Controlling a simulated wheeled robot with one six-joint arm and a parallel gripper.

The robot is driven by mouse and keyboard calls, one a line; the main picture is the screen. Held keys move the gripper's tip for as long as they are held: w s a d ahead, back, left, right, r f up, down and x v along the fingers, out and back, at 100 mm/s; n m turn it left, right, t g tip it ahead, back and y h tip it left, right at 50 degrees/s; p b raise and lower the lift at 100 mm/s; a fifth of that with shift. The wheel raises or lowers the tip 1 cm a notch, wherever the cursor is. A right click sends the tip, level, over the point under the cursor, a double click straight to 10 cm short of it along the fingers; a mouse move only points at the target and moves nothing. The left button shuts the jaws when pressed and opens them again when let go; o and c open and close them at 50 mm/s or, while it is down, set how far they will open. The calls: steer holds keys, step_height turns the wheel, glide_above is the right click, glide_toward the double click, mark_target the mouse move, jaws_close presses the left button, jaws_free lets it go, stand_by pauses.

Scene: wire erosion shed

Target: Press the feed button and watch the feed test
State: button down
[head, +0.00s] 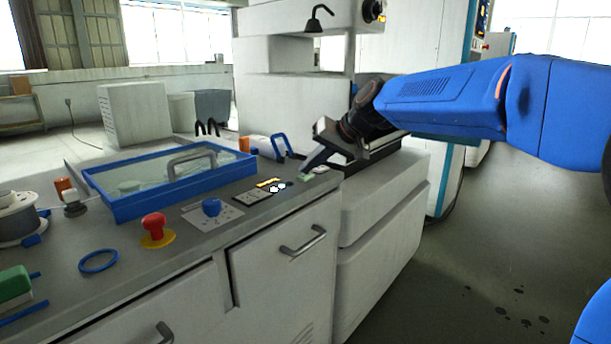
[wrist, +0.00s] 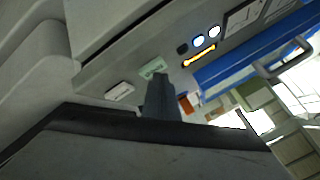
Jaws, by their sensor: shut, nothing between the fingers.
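My gripper (head: 308,168) is shut and empty, pointing down at the far right end of the grey bench top. In the wrist view its shut fingers (wrist: 160,82) end right beside a small pale green button-like piece (wrist: 153,68), partly covering its edge. I cannot tell whether they touch it or whether it is pressed. The green piece also shows in the head view (head: 304,178), under the fingertips. Near it are a yellow strip (wrist: 200,55), two bright whitish lamps (wrist: 198,41) and one dark lamp (wrist: 182,48). No label is readable.
A small white block (wrist: 119,91) lies close to the green piece.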

steer(key=shift+r, duration=0.8)
steer(key=shift+r, duration=2.5)
steer(key=h, duration=0.2)
glide_toward(310, 176)
steer(key=s+d+f, duration=0.1)
steer(key=s+d, duration=0.3)
steer(key=s+d+f+m+h, duration=0.1)
steer(key=s+d+f+h, duration=0.1)
steer(key=s+d+f, duration=0.5)
steer(key=s+d+f+h, duration=0.2)
steer(key=s+d+f, duration=0.6)
steer(key=s, duration=0.6)
steer(key=s+d+f+m+h, duration=0.1)
steer(key=s+d+f, duration=0.6)
steer(key=s, duration=0.3)
steer(key=shift+s+d+f+m+h, duration=0.2)
steer(key=shift+d+f+m+h, duration=0.15)
steer(key=shift+f, duration=0.55)
